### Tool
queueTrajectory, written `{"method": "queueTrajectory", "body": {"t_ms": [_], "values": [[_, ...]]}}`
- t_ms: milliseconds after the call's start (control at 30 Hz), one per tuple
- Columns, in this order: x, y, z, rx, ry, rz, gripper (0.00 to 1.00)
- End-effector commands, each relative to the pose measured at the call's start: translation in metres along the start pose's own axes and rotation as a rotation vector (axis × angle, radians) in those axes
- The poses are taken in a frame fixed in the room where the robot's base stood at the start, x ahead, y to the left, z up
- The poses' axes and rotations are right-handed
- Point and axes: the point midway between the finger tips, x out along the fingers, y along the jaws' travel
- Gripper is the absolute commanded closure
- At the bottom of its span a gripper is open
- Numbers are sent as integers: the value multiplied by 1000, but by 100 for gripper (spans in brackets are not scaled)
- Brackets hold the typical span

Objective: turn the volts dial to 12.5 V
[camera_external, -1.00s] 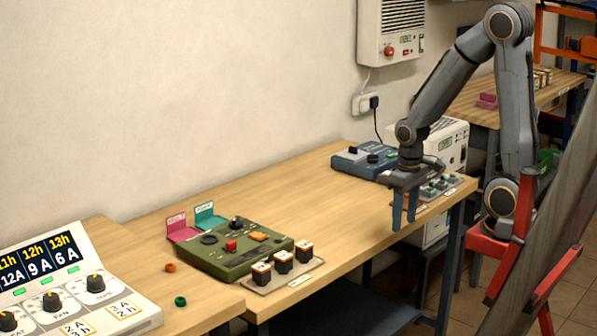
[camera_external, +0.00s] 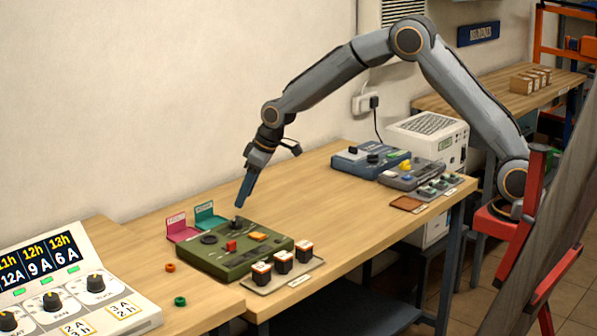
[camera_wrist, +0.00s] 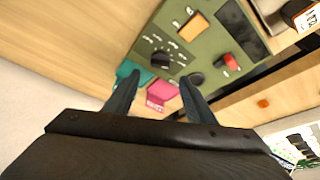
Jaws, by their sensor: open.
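A green control unit (camera_external: 225,264) lies on the wooden bench; it also fills the top of the wrist view (camera_wrist: 211,50). Its black knob at the back (camera_external: 237,224), with pale scale marks around it in the wrist view (camera_wrist: 160,59), looks like the volts dial. I cannot read the marks or its setting. My gripper (camera_external: 240,204) points down just above this knob, apart from it as far as I can tell. In the wrist view my two fingers (camera_wrist: 160,82) are spread and empty, with the knob just beyond and between their tips.
The unit also carries a black round part (camera_external: 208,239), a red switch (camera_external: 231,245) and an orange button (camera_external: 258,236). Pink (camera_external: 181,230) and teal (camera_external: 209,216) cards stand behind it. Several small blocks sit on a tray (camera_external: 264,285) in front.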

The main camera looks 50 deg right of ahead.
Motion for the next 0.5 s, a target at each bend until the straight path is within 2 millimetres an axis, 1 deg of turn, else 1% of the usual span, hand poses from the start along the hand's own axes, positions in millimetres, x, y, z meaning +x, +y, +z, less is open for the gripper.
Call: {"method": "queueTrajectory", "body": {"t_ms": [300,500], "values": [[44,0,2,1,-4,0,50],[63,0,1,1,-1,0,50]]}}
